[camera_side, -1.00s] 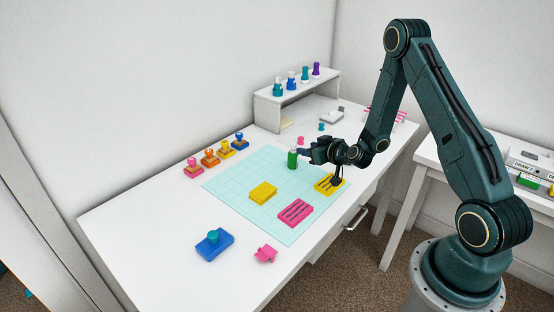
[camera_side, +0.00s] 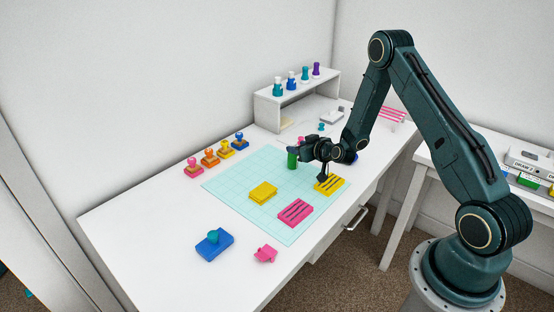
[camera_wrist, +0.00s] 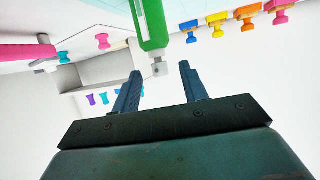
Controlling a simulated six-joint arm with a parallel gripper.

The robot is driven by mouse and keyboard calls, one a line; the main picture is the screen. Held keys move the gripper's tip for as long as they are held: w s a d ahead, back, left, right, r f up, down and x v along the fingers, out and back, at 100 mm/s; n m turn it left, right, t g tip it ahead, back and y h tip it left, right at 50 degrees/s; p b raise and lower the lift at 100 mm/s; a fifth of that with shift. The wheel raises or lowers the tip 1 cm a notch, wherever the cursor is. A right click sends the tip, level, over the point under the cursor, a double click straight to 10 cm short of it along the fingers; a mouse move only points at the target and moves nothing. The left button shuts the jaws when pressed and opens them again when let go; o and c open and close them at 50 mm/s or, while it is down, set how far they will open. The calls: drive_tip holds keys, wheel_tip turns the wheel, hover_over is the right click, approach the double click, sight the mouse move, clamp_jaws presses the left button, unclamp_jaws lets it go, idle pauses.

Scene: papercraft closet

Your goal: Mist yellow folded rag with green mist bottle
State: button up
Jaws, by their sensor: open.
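The green mist bottle (camera_side: 292,160) stands upright on the light-blue gridded mat (camera_side: 235,180); its top is partly hidden by my gripper in the side view. The wrist view shows the green bottle (camera_wrist: 152,25), with its pale nozzle pointing between my finger tips. My gripper (camera_wrist: 160,72) is open, its two fingers apart and nothing between them but the nozzle end near the tips. In the side view my gripper (camera_side: 302,148) is right beside the bottle's upper part. The yellow folded rag (camera_side: 263,192) lies on the mat, to the front left of the bottle.
A slotted yellow block (camera_side: 330,185) and slotted pink block (camera_side: 296,211) lie on the mat. Several stamps (camera_side: 210,157) stand left of it. A blue pad (camera_side: 214,244) and pink piece (camera_side: 265,254) lie at the front. A shelf (camera_side: 268,113) with several bottles stands behind.

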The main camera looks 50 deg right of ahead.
sight(294, 144)
drive_tip(key=shift+x, duration=1.6)
